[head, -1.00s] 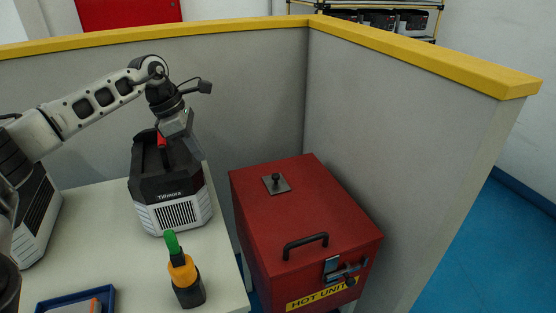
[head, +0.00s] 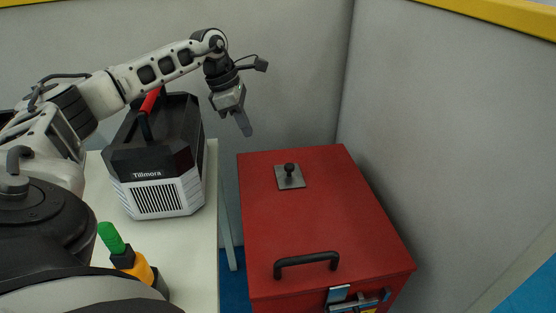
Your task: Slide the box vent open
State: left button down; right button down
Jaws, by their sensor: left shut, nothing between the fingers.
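The red box (head: 325,215) stands right of the table in the head view. On the rear left of its lid is the vent, a grey square plate (head: 291,183) with a black knob (head: 289,169) standing up from it. I cannot see any opening beside the plate. My left gripper (head: 245,127) is shut and empty, pointing down, above and behind the left rear corner of the box. It is apart from the knob. My right gripper is out of view.
A black and white Tillmora unit (head: 155,160) with a red-marked handle stands on the white table (head: 208,222). A green-topped orange tool (head: 128,255) is near the front. The lid has a black handle (head: 306,262) and a front latch (head: 352,299). Grey partition walls (head: 420,130) enclose the back and right.

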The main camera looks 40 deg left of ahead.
pick_arm(q)
send_near(283, 175)
jog(key=f, duration=0.1)
jog(key=s+a+f, duration=0.2)
jog(key=shift+f, duration=0.1)
jog(key=shift+w+d+f+p, duration=0.2)
jog(key=shift+w+d+p, duration=0.25)
jog(key=shift+w+d, duration=0.45)
jog(key=shift+w+d+f, duration=0.15)
jog(key=shift+w+d, duration=0.3)
jog(key=shift+d, duration=0.1)
